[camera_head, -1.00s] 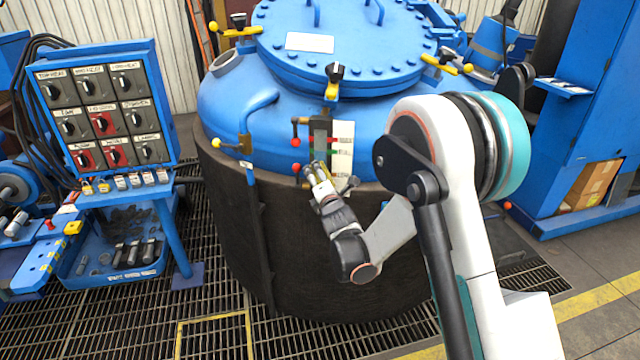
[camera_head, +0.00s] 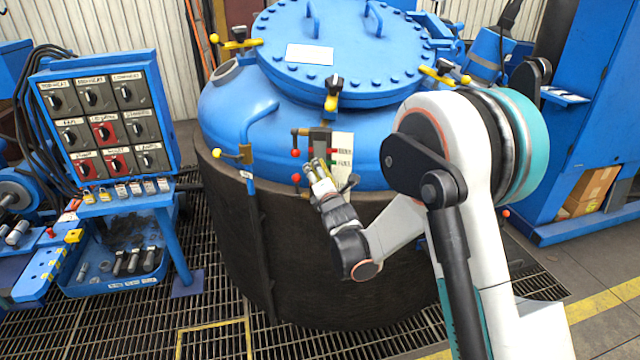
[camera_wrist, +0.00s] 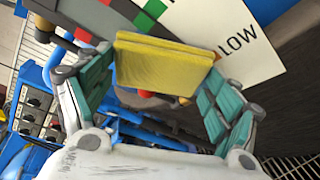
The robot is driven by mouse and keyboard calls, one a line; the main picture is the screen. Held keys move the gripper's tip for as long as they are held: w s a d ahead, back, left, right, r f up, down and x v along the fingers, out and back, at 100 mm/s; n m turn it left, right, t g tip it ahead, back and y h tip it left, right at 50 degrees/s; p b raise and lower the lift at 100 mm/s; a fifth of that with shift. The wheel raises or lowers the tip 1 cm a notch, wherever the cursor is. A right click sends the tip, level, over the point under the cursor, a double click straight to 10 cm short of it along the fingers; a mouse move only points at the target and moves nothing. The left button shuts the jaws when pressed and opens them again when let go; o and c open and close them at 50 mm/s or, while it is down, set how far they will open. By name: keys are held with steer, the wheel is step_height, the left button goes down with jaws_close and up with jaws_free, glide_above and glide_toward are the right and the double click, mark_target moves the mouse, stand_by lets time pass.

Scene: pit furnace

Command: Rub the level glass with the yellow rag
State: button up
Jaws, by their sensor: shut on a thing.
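My gripper (camera_head: 318,176) is in front of the level gauge on the blue furnace vessel (camera_head: 225,110). In the wrist view my gripper (camera_wrist: 160,75) is shut on the yellow rag (camera_wrist: 162,66), a folded block between the fingertips. The level glass itself is mostly hidden behind my gripper and the rag. I cannot tell whether the rag touches it.
Red-knobbed gauge valves (camera_head: 296,153) sit left of the gauge. A yellow-knobbed lever (camera_head: 232,154) stands farther left. A switch panel (camera_head: 103,115) with padlocks on its shelf is at the left. A blue cabinet (camera_head: 600,120) is at the right. Grating floor lies in front.

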step_height(320, 180, down, 4)
steer(key=shift+w+r+b, duration=0.15)
steer(key=shift+b, duration=0.65)
steer(key=shift+f, duration=0.2)
steer(key=shift+c, duration=0.9)
steer(key=shift+s+a, duration=0.2)
steer(key=shift+s, duration=1.3)
steer(key=shift+s+a, duration=0.15)
steer(key=shift+s, duration=1.3)
